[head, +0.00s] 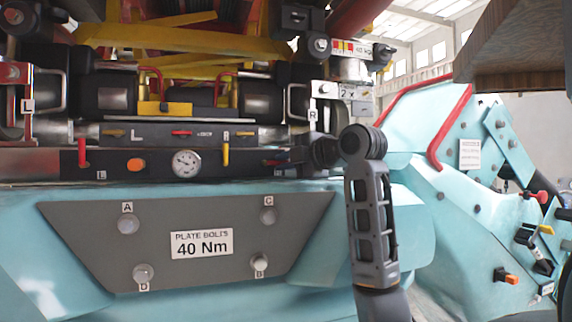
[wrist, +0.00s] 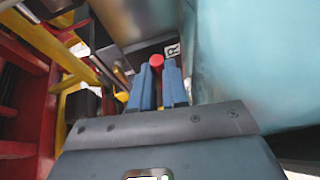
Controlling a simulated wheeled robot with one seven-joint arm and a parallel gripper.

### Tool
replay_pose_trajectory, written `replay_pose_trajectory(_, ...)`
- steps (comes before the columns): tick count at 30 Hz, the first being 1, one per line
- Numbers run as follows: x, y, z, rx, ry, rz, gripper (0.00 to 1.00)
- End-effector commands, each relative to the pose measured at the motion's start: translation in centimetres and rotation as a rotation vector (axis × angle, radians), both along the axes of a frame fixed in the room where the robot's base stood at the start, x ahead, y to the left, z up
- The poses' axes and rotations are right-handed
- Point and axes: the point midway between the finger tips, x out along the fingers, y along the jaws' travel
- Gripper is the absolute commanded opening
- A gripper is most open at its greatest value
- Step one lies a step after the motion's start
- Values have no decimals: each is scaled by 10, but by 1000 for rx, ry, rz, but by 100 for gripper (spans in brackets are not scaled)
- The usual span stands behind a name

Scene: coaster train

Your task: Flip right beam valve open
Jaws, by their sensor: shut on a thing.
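A dark beam (head: 130,160) runs across the front of the machine. On its right part, a small red valve handle (head: 270,162) shows just left of my gripper (head: 292,158); it appears to lie sideways. In the wrist view, the handle's round red end (wrist: 156,61) sits between the blue fingertips of my gripper (wrist: 158,78), beside a white R label (wrist: 172,50). My gripper is shut on this handle. The fingers and my arm hide part of the handle and the beam's right end in the head view.
A red handle (head: 82,152) points vertically on the beam's left part. An orange button (head: 135,165), a round gauge (head: 187,163) and a yellow handle (head: 226,154) lie between. Below is a grey bolted plate (head: 190,215); a red rail (head: 440,140) stands right.

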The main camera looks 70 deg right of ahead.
Motion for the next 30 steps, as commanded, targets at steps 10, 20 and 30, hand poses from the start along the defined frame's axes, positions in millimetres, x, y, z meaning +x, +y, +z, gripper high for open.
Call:
replay_pose_trajectory(10, 0, 0, -1, 2, 1, 0, 40)
replay_pose_trajectory(20, -9, 3, 1, -1, -2, -1, 40)
replay_pose_trajectory(30, -56, 25, 10, -2, -1, -2, 40)
